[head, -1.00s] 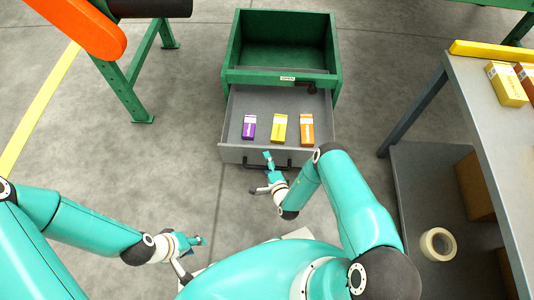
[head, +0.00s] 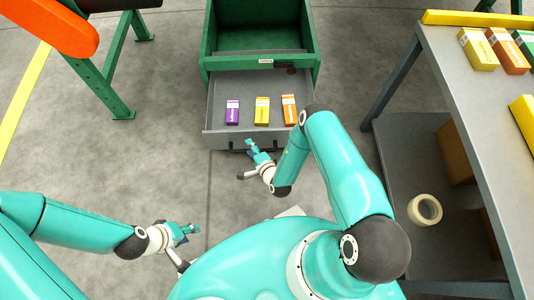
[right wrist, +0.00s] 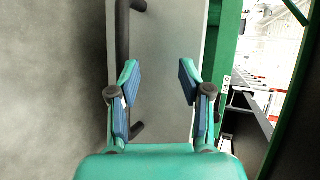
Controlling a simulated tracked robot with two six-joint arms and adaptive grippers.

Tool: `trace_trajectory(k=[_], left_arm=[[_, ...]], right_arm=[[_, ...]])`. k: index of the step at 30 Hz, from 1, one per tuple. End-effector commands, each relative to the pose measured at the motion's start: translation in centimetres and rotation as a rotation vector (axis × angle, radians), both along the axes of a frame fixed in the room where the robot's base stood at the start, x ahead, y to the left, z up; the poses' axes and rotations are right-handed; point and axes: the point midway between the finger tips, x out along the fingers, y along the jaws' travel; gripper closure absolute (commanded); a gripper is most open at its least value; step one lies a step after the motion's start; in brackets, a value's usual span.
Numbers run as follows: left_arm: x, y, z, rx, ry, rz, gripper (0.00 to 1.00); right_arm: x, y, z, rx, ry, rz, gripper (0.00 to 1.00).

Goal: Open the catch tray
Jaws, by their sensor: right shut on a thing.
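The catch tray (head: 222,140) is a grey drawer standing pulled out from under a green bin (head: 260,62) in the head view. A purple, a yellow and an orange carton lie in it. Its dark bar handle is on the front face and shows in the right wrist view (right wrist: 122,40). My right gripper (head: 250,160) is at the tray front, shut on the handle; in the right wrist view its fingers (right wrist: 158,85) look apart and one hides part of the bar. My left gripper (head: 190,246) hangs over the floor, away from the tray; its jaws are too small to judge.
A grey table (head: 462,105) with cartons on top stands at the right, with a tape roll (head: 425,209) on its lower shelf. A green-legged machine with an orange part (head: 50,25) is at upper left. Floor left of the tray is clear.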

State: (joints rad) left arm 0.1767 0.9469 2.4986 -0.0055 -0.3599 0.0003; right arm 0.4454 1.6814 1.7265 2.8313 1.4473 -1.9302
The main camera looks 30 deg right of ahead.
Motion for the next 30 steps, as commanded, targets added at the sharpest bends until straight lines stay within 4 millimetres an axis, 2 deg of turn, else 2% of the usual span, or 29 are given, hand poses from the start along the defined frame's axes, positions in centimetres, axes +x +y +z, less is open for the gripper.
trace_trajectory(k=[6, 30], left_arm=[[0.0, 0.0, 1.0, 0.0, 0.0, 0.0, 0.6], [0.0, 0.0, 3.5, 0.0, 0.0, 0.0, 0.6]], right_arm=[[-2.0, 0.2, -0.1, 0.006, 0.016, -0.003, 0.59], [-7.8, 0.5, 0.7, 0.008, 0.022, -0.004, 0.59]])
